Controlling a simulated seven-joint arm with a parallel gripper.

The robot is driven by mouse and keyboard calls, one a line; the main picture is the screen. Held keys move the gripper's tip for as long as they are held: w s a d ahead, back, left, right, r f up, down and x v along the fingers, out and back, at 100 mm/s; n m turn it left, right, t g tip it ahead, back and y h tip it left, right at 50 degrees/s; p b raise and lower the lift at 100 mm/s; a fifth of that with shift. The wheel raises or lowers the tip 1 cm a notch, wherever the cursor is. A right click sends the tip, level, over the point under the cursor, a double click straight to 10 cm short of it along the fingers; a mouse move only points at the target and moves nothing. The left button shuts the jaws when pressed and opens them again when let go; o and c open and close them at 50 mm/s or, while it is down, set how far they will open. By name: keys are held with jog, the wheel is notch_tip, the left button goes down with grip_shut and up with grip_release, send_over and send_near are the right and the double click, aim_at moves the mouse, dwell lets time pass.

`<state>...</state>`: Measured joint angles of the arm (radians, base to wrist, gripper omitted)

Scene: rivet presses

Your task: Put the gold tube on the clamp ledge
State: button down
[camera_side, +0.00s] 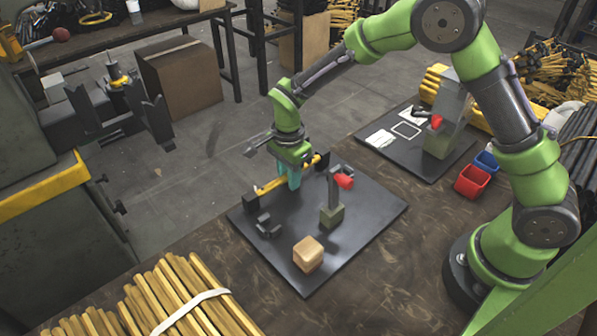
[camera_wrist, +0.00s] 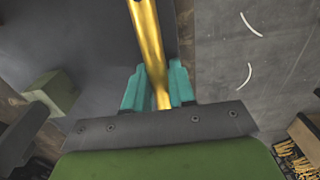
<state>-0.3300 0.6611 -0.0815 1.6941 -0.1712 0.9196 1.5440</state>
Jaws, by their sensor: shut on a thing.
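The gold tube (camera_side: 268,187) lies slantwise above the dark plate in the side view, with dark pieces at both ends; I cannot tell whether it rests on them. In the wrist view the tube (camera_wrist: 147,40) runs up from between my teal fingers. My gripper (camera_side: 289,178) is shut on it; the wrist view also shows the fingers (camera_wrist: 159,92) on either side. A clamp (camera_side: 332,214) with an olive base, grey upright and red handle stands on the plate, right of my gripper and apart from it. I cannot pick out its ledge clearly.
On the dark plate (camera_side: 366,207) are a wooden block (camera_side: 308,254) and a small dark bracket (camera_side: 268,225). A second press (camera_side: 440,138) stands on another plate behind. Red (camera_side: 471,181) and blue (camera_side: 486,162) bins sit at right. Banded yellow sticks (camera_side: 180,300) lie in front left.

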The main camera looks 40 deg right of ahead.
jog(key=c, duration=0.9)
grip_release()
jog(key=shift+c, duration=0.2)
notch_tip(320, 180, up, 12)
jog(key=s+d+r+n+t+y, duration=0.25)
jog(key=s+d+r+n, duration=0.3)
jog(key=s+r, duration=0.35)
jog(key=s+d+r+n+t, duration=0.2)
jog(key=s+d+n+t, duration=0.1)
jog(key=s+n, duration=0.5)
jog(key=shift+s+t, duration=0.85)
jog(key=shift+s, duration=0.65)
jog(key=shift+d+n+h, duration=0.1)
jog(key=shift+n+h, duration=0.15)
